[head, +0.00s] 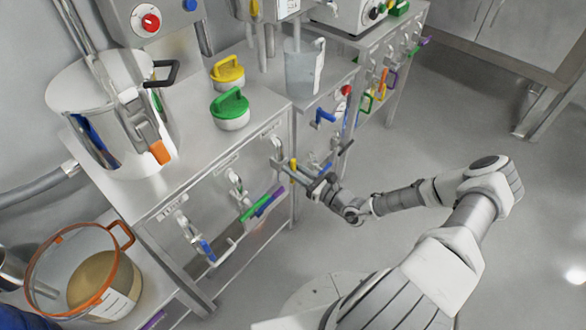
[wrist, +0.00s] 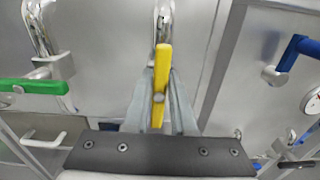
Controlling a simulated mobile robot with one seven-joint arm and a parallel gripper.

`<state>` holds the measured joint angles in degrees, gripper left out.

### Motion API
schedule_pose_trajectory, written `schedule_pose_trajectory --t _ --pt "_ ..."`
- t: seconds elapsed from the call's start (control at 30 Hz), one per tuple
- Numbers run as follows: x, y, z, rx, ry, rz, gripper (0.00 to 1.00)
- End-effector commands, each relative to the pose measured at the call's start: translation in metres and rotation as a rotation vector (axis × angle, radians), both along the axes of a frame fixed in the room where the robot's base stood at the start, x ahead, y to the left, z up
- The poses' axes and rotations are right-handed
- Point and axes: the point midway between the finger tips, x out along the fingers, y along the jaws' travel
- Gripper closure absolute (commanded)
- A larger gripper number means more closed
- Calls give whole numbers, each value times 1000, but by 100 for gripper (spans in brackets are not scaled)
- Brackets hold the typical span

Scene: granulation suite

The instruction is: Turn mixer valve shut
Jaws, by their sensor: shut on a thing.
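A yellow valve handle (head: 293,165) is on the rightmost pipe of the near cabinet's front panel. In the wrist view the yellow handle (wrist: 163,60) stands nearly upright in the picture, between my two fingers. My gripper (head: 296,172) is shut on it, and the wrist view shows the fingers (wrist: 161,95) on either side of the lever. The handle's lower part and pivot are partly hidden by the fingers. The panel labels are too small to read, so I cannot tell by label which valve is the mixer's.
A green valve handle (wrist: 30,86) lies level to the left, and a blue one (wrist: 292,52) is to the right. A blue-handled valve (head: 205,248) is at the panel's left end. Green and yellow lidded pots (head: 232,118) stand on top.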

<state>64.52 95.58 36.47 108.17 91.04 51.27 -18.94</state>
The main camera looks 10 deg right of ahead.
Motion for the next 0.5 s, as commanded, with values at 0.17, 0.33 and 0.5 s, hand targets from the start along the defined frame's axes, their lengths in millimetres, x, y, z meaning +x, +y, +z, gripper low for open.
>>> schedule_pose_trajectory --t 0.17,0.33,0.5 --pt "0 0 2 67 50 2 100" --pt "1 -1 1 173 127 1 100" --pt "2 -3 1 301 219 1 100"
